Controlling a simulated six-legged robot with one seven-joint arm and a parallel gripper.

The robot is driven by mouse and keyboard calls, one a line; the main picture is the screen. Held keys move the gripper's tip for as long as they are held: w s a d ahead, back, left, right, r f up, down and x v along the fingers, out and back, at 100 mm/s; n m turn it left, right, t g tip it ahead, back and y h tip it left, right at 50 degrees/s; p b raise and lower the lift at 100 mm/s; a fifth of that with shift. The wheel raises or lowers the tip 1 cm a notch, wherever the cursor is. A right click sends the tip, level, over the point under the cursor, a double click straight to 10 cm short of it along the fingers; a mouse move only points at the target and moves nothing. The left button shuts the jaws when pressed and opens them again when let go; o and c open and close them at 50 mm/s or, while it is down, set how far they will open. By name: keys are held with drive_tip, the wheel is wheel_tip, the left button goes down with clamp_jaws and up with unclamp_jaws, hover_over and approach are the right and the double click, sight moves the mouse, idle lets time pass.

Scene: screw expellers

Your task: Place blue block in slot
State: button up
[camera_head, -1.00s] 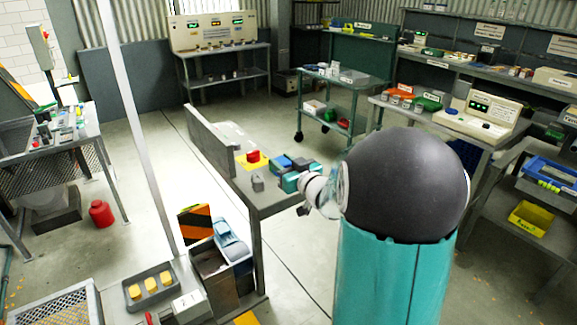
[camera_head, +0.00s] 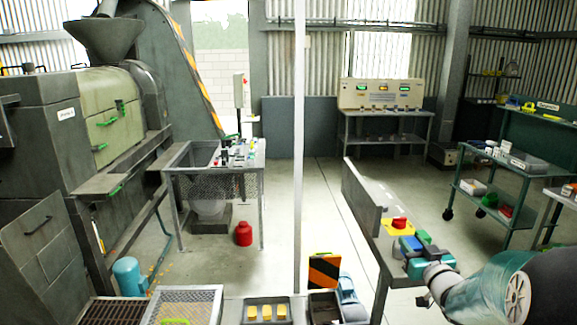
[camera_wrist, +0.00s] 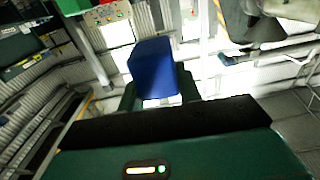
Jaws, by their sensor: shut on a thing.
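A blue block (camera_wrist: 152,68) is between the two dark green fingers of my gripper (camera_wrist: 158,92) in the wrist view. My gripper is shut on it, and the fingers hide its lower sides. In the head view my gripper (camera_head: 418,246) is at the lower right, over or beside the near part of a narrow grey bench. The blue block (camera_head: 411,243) shows there as a small blue patch, partly covered by the gripper. I cannot make out a slot for certain in either view.
A red button on a yellow base (camera_head: 399,225) sits on the bench, beside an upright grey panel (camera_head: 361,198). A tray with yellow blocks (camera_head: 267,302) lies at the bottom. A mesh table (camera_head: 214,185) and a large press (camera_head: 80,150) stand left. A thin pole (camera_head: 299,150) crosses the view.

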drive_tip(key=w+a+f, duration=0.3)
drive_tip(key=a+f, duration=0.7)
drive_tip(key=f, duration=0.1)
drive_tip(key=s+a+f, duration=0.2)
drive_tip(key=a+f, duration=0.1)
drive_tip(key=f, duration=0.3)
drive_tip(key=s+a+f, duration=0.3)
drive_tip(key=f, duration=0.4)
drive_tip(key=s+a+f+h, duration=0.1)
drive_tip(key=s+a+f, duration=0.1)
drive_tip(key=a+f, duration=0.2)
wheel_tip(320, 180, down, 3)
drive_tip(key=shift+s+r+m, duration=0.2)
drive_tip(key=shift+s+m, duration=0.1)
drive_tip(key=shift+d, duration=0.1)
